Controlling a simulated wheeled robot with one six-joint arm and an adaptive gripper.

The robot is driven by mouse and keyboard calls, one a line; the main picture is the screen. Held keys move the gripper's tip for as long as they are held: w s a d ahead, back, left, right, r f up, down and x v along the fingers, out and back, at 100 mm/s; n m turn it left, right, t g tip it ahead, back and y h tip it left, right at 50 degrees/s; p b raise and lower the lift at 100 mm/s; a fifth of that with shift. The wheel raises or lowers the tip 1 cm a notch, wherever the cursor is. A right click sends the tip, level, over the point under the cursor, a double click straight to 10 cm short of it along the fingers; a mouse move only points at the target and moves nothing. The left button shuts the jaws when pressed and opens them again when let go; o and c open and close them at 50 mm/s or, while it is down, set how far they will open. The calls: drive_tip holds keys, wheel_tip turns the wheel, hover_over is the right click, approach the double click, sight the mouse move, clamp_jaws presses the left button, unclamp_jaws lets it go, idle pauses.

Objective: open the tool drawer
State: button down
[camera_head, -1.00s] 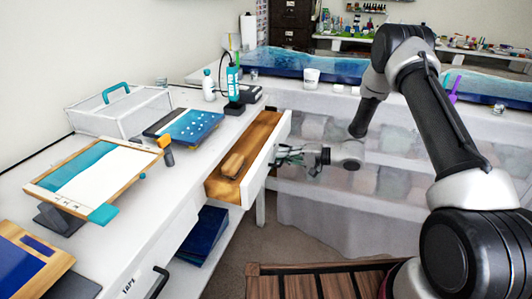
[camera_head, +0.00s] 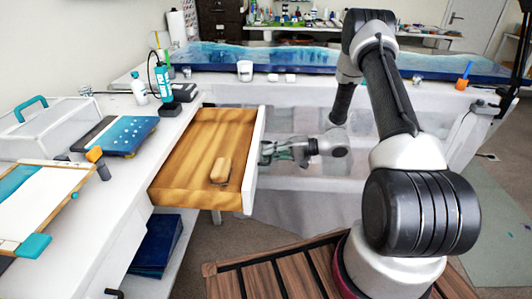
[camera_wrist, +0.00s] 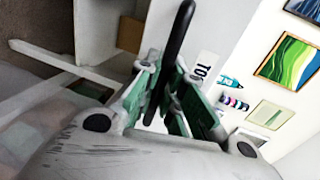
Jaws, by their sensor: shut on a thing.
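The tool drawer (camera_head: 200,197) sticks far out of the white workbench, its wooden inside open to view. A small tan block (camera_head: 221,170) lies in it. My gripper (camera_head: 270,152) is at the outer side of the drawer's white front (camera_head: 254,165). In the wrist view my gripper (camera_wrist: 168,90) has its green-padded fingers shut around the dark bar handle (camera_wrist: 179,35). A label with partly visible letters (camera_wrist: 205,68) is on the drawer front beside it. The handle is hidden in the head view.
The bench top (camera_head: 120,190) holds a blue panel (camera_head: 115,135), a teal bottle (camera_head: 163,82) and a clear case (camera_head: 45,130). A long light bench with blue resin slabs (camera_head: 290,58) stands behind my arm.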

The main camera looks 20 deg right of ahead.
drive_tip(key=c, duration=1.5)
unclamp_jaws()
drive_tip(key=shift+c, duration=0.2)
drive_tip(key=v, duration=1.2)
